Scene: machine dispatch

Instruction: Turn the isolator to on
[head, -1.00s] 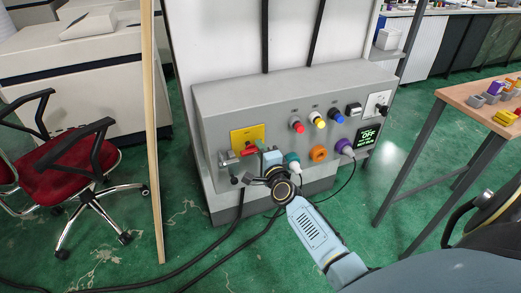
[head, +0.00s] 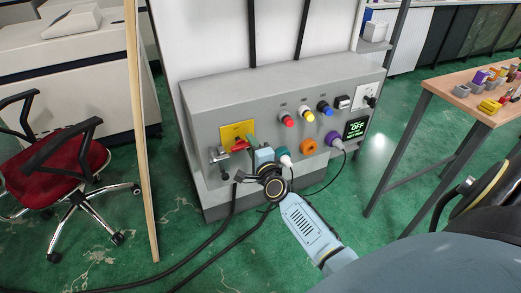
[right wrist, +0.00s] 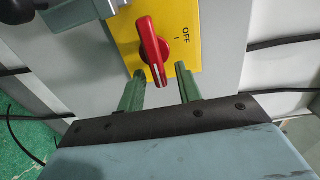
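The isolator is a red rotary handle (right wrist: 151,52) on a yellow plate (right wrist: 211,32) marked OFF and I. In the head view the yellow plate (head: 229,133) is on the left of the grey panel's front, with the red handle (head: 240,146) partly behind my gripper. My right gripper (right wrist: 161,84) has its two green fingers spread, with the handle's lower end between their tips. No firm contact shows. In the head view my right gripper (head: 249,144) is at the isolator. My left gripper is not in view.
The grey panel (head: 210,112) also carries red, yellow and blue knobs, an orange socket (head: 308,147), a purple plug (head: 334,140) and a display (head: 356,128) reading OFF. A metal latch (head: 218,155) sits left of the isolator. A wooden table (head: 470,102) stands right, a red chair (head: 45,175) left.

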